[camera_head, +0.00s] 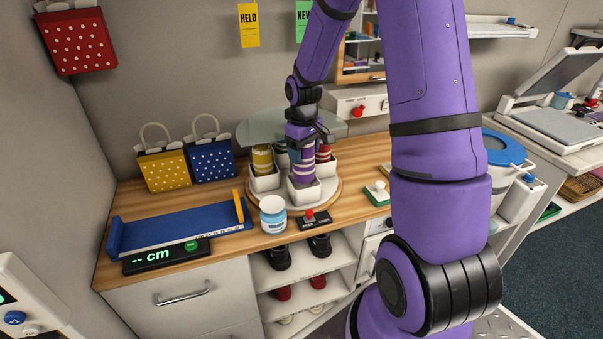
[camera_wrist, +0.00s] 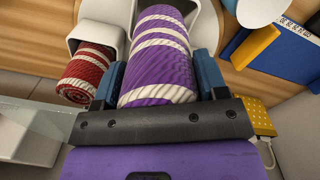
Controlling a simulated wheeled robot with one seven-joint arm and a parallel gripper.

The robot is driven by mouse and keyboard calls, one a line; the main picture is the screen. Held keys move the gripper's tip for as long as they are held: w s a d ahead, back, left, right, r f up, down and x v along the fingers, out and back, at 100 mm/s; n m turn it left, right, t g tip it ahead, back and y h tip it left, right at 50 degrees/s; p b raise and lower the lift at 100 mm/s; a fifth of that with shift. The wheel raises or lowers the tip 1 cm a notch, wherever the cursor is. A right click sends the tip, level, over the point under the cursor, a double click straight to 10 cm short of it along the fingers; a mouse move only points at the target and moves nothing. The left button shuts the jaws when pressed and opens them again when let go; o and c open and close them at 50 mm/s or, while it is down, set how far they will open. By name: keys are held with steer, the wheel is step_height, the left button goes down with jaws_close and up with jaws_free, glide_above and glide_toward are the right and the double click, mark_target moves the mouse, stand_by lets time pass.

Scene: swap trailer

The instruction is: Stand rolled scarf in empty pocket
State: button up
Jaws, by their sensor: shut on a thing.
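My gripper (camera_wrist: 160,85) is shut on a purple rolled scarf (camera_wrist: 158,62) with cream stripes. The scarf (camera_head: 304,168) stands upright, its lower end at or in the front white pocket (camera_head: 304,193) of a round white carousel (camera_head: 332,192); I cannot tell whether it touches the pocket's bottom. A red striped rolled scarf (camera_head: 323,153) stands in the right pocket (camera_head: 325,170) and also shows in the wrist view (camera_wrist: 84,75). A yellow rolled scarf (camera_head: 262,158) stands in the left pocket (camera_head: 264,182). The rear pocket is mostly hidden behind my gripper.
A clear curved shield (camera_head: 262,126) stands behind the carousel. A white jar (camera_head: 272,214) and a red-button box (camera_head: 313,219) sit close in front. A blue measuring tray (camera_head: 180,230) lies left. Yellow (camera_head: 163,171) and blue (camera_head: 212,161) dotted bags stand behind it.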

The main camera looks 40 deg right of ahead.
mark_target(304, 168)
steer(key=shift+f, duration=2.95)
steer(key=shift+f, duration=0.15)
steer(key=o, duration=1)
steer(key=shift+c, duration=0.2)
